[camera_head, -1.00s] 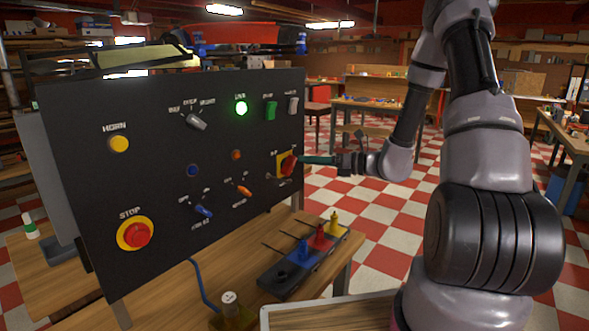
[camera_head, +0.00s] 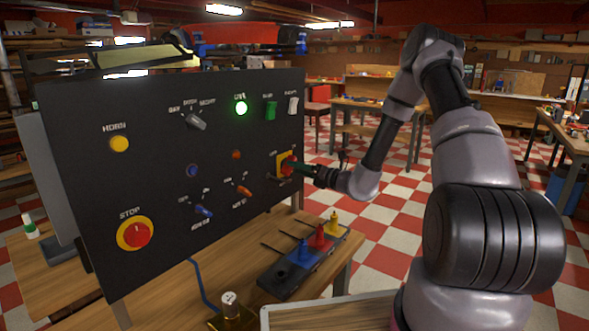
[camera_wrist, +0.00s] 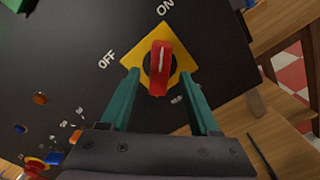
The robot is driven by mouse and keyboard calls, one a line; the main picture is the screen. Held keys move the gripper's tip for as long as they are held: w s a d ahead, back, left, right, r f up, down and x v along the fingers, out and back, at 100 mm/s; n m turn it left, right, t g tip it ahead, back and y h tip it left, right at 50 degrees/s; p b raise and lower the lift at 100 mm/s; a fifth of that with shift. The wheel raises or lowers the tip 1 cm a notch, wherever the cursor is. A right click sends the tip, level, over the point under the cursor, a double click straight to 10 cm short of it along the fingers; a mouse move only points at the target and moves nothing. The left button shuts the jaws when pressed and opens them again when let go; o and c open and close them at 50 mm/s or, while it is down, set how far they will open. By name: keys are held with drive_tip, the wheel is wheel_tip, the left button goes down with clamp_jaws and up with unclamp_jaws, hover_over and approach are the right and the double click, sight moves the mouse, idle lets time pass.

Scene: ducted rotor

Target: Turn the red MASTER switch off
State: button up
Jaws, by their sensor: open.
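The red MASTER switch (camera_wrist: 159,68) is a rotary handle on a yellow square plate (camera_wrist: 184,50) at the right edge of the black panel. In the wrist view, the plate carries the words ON and OFF beside it, and the handle's ridge lies roughly upright in the picture. The switch also shows in the head view (camera_head: 287,165), partly hidden by my gripper. My gripper (camera_wrist: 160,88) is open, with one teal finger on each side of the red handle. I cannot tell whether either finger touches it.
The black panel (camera_head: 80,180) also bears a red STOP button (camera_head: 136,234), a yellow HORN button (camera_head: 119,144), a lit green lamp (camera_head: 241,108), and several other switches. On the bench below are a dark block with coloured plugs (camera_head: 286,280) and a brass-coloured device (camera_head: 231,315).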

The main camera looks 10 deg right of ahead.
drive_tip(key=shift+x, duration=0.85)
clamp_jaws()
drive_tip(key=shift+n, duration=0.4)
drive_tip(key=n, duration=1.6)
drive_tip(key=shift+n, duration=0.4)
drive_tip(key=shift+f+n, duration=0.1)
drive_tip(key=shift+n, duration=0.2)
